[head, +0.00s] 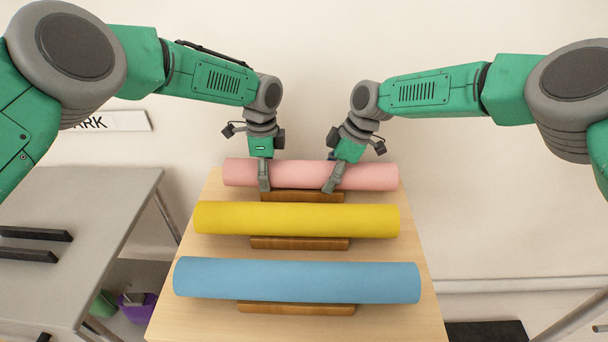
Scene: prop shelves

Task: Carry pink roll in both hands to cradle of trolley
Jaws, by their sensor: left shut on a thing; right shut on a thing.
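The pink roll (294,174) lies crosswise at the back of the wooden shelf, over a brown wooden block (302,197). I cannot tell whether it still touches that block. My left gripper (264,181) is shut on the pink roll, left of its middle. My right gripper (333,181) is shut on the same roll, right of its middle. Both grippers reach down from above, and their fingers hide small parts of the roll. At the left stands a grey table-like top (95,215) with black bars on it; I cannot tell whether it is the trolley.
A yellow roll (297,219) and a blue roll (297,280) lie on blocks nearer on the wooden shelf (424,305). Black bars (35,234) sit on the grey top. A green and a purple item (137,309) are below. The wall is close behind.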

